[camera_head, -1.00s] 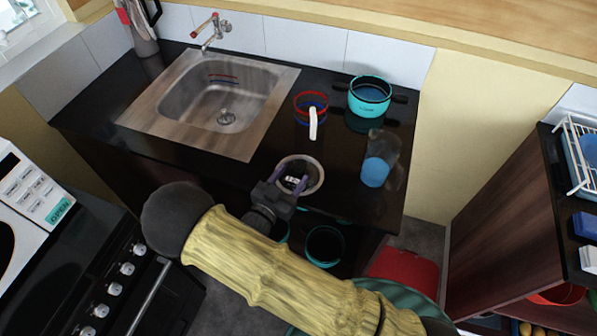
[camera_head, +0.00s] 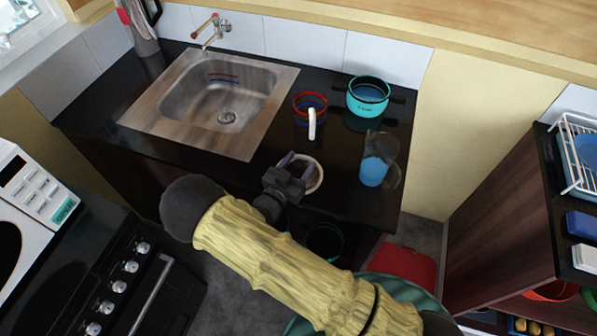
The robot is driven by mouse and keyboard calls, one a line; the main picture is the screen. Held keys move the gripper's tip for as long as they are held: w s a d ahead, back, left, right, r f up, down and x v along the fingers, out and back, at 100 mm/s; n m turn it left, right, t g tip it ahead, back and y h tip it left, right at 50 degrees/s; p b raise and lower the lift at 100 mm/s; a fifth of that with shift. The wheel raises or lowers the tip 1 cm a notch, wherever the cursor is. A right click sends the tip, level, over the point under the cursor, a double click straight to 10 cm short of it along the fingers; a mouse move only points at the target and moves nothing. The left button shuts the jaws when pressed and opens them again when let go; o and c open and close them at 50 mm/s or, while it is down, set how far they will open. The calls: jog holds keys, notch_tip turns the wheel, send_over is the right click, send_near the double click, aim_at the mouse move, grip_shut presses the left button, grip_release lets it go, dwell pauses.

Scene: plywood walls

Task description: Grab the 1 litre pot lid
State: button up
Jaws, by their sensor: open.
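A round lid with a pale rim (camera_head: 318,177) lies near the front edge of the black counter. It looks like the pot lid, but its size marking cannot be read. My gripper (camera_head: 297,163) is open over the lid, with its two purple fingers at the lid's left and upper part. The gripper body hides the lid's lower left and its middle. I cannot tell whether the fingers touch it. A turquoise pot (camera_head: 368,97) without a lid stands at the back right of the counter.
A mug with red and blue bands and a white handle (camera_head: 312,122) stands just behind the lid. A clear cup with blue contents (camera_head: 376,160) stands to its right. The steel sink (camera_head: 215,105) is at left. A shelf unit (camera_head: 510,190) stands at right.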

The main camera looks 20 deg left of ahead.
aim_at(299, 163)
jog(key=shift+c, duration=0.4)
jog(key=c, duration=1)
jog(key=shift+c, duration=0.2)
jog(key=shift+r+b, duration=1.05)
jog(key=shift+r, duration=4)
